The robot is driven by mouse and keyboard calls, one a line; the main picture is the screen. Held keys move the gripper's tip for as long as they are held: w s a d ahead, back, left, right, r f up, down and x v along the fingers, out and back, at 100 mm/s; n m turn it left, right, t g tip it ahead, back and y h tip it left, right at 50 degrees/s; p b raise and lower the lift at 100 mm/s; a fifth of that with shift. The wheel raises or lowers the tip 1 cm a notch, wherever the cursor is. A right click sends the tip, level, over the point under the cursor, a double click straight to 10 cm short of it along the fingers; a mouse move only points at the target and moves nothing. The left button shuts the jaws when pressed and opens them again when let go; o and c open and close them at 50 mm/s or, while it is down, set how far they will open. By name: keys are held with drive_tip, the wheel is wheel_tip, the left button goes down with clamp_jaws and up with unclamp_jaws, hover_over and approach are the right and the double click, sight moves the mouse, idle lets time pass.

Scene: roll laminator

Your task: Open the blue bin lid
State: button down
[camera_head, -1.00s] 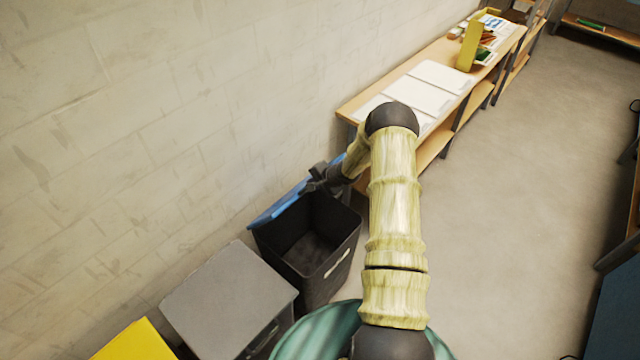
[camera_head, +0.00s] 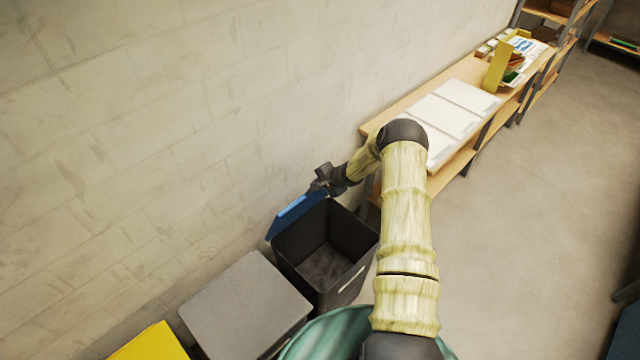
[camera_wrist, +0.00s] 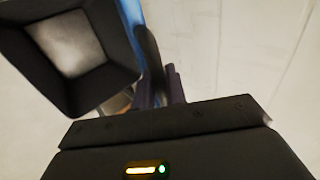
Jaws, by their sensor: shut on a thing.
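The blue bin lid (camera_head: 300,211) stands tilted up at the wall side of a dark open-topped bin (camera_head: 350,278). The bin's inside is visible and looks empty. My gripper (camera_head: 325,180) is at the lid's upper far end, near the wall, shut on the lid. In the wrist view the blue lid edge (camera_wrist: 131,18) runs down to my gripper's fingers (camera_wrist: 160,88). The exact contact is partly hidden by the fingers. The dark bin also shows at the upper left of the wrist view (camera_wrist: 112,58).
A grey-lidded bin (camera_head: 245,305) and a yellow-lidded bin (camera_head: 150,345) stand in a row nearer to me. The block wall (camera_head: 150,150) is close behind the lid. A wooden bench (camera_head: 385,118) with white sheets (camera_head: 445,118) stands beyond.

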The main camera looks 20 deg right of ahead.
drive_tip(key=c, duration=1.5)
unclamp_jaws()
drive_tip(key=shift+s, duration=0.1)
drive_tip(key=b+v, duration=0.1)
drive_tip(key=v, duration=1.6)
drive_tip(key=shift+s+r, duration=0.15)
drive_tip(key=shift+r, duration=0.1)
drive_tip(key=shift+a, duration=0.1)
